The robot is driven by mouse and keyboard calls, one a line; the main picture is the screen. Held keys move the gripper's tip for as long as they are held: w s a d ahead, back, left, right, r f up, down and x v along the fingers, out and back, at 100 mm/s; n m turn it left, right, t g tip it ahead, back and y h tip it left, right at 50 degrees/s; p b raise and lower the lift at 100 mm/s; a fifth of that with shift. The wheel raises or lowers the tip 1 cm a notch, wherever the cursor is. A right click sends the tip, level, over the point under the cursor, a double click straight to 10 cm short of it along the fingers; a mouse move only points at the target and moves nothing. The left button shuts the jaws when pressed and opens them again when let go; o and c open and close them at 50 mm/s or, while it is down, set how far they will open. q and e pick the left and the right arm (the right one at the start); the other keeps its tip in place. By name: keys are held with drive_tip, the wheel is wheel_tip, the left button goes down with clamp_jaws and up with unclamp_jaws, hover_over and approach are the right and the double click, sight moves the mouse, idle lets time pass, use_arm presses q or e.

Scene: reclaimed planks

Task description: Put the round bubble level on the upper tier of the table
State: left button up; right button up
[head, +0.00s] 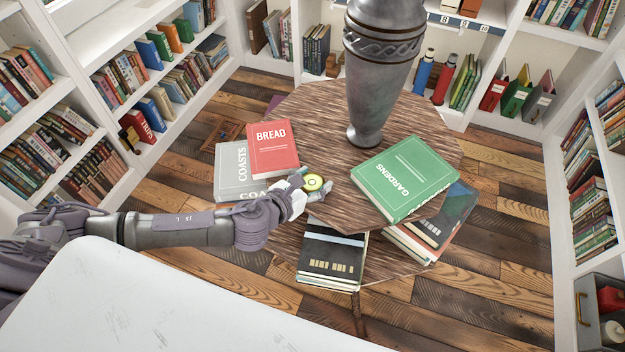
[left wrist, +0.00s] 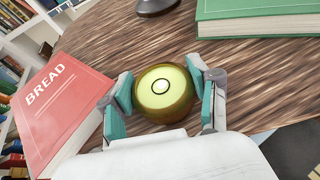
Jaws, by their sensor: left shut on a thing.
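The round bubble level (head: 314,182) is a brass-coloured disc with a yellow-green face. My left gripper (head: 309,188) is shut on it at the front edge of the table's upper tier (head: 310,112). In the left wrist view the level (left wrist: 163,92) sits between the two teal-padded fingers (left wrist: 163,95), with the wood-grained upper tier (left wrist: 120,40) behind it. I cannot tell whether the level touches the tier's top. The lower tier (head: 285,243) shows below, partly hidden by my arm. My right gripper is not in view.
On the upper tier are a red BREAD book (head: 272,150), a green GARDENS book (head: 404,178) and a tall metal vase (head: 382,60). A grey COASTS book (head: 232,170) lies at the left, and a dark book stack (head: 332,255) lies lower. The tier's middle is clear.

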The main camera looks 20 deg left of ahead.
use_arm(q)
drive_tip(key=shift+f, duration=0.1)
drive_tip(key=o, duration=0.9)
drive_tip(key=shift+r, duration=0.2)
drive_tip(key=v, duration=1.2)
drive_tip(key=shift+f, duration=0.1)
